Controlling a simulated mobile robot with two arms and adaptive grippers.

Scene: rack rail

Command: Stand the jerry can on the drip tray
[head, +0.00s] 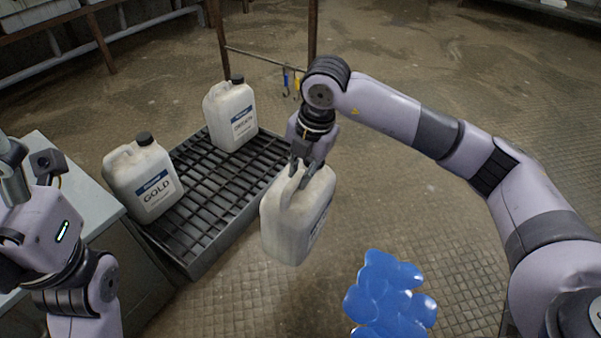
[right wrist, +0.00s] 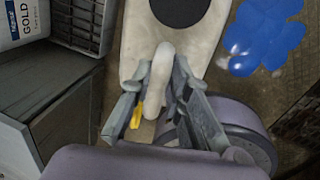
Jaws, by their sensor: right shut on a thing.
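My right gripper (head: 309,161) is shut on the handle of a whitish jerry can (head: 292,222). The can hangs roughly upright, just right of the black drip tray (head: 215,229) and overlapping its right edge in the head view. In the right wrist view the fingers (right wrist: 160,95) close around the can's pale handle, and its dark round cap (right wrist: 180,8) shows. Whether the can touches the tray's edge I cannot tell.
Two other jerry cans stand on the tray: one marked GOLD (head: 143,179) at the left and one (head: 230,115) at the back. The tray's middle and front grid are bare. A blue puddle-like patch (head: 388,296) lies on the floor. A grey cabinet (head: 57,163) stands at the left.

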